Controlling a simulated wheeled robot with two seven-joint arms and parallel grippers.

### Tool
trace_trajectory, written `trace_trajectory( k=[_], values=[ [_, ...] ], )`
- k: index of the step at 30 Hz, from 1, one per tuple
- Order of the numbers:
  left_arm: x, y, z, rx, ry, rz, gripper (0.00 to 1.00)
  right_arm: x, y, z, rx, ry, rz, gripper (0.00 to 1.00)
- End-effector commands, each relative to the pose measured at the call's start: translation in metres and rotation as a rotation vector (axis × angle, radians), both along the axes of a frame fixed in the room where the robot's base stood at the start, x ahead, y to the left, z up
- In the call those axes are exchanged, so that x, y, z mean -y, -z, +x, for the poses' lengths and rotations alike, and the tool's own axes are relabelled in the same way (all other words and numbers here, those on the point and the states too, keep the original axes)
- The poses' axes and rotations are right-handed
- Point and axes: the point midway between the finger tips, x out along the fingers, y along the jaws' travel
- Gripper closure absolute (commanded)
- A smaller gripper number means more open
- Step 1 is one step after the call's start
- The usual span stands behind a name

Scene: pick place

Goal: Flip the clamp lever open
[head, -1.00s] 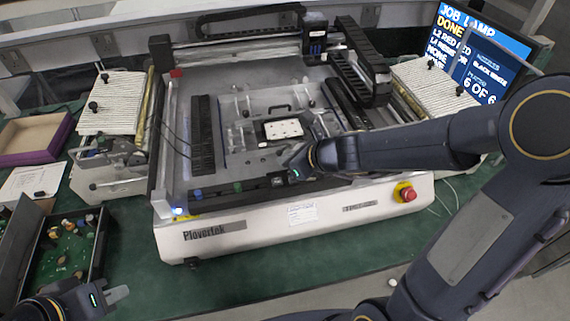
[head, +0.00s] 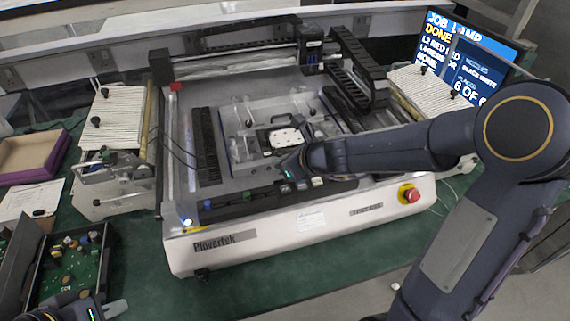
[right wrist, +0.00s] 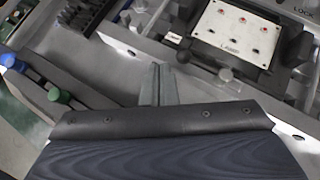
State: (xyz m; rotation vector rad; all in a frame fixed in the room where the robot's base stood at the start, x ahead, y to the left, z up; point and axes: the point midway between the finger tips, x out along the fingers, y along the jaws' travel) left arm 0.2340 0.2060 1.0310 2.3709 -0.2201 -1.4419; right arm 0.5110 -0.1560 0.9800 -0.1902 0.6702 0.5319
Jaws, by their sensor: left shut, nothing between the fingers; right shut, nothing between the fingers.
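A white plate with red and dark spots (head: 285,138) sits in a fixture in the machine's bed; it also shows in the right wrist view (right wrist: 238,32). A black bar handle (head: 278,118) stands behind it. A "LOCK" label (right wrist: 303,12) is at the top right of the right wrist view. I cannot tell for certain which part is the clamp lever. My left gripper (head: 118,308) is shut and empty at the lower left.
The machine (head: 270,238) has a raised front rail with coloured knobs (right wrist: 58,95) and a red stop button (head: 409,194). A gantry (head: 311,45) spans its back. A tray with a green circuit board (head: 72,265) lies left. Green bench is clear in front.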

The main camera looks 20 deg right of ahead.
Motion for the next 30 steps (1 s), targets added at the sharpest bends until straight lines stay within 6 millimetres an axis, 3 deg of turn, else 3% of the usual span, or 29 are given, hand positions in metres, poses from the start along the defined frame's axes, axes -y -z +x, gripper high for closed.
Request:
trace_trajectory(
  k=[30],
  values=[
    [0.0, -0.0074, 0.0, 0.0, 0.0, 0.0, 1.0, -0.0028, -0.0069, 0.0051, 0.0, -0.001, 0.001, 1.0]
  ],
)
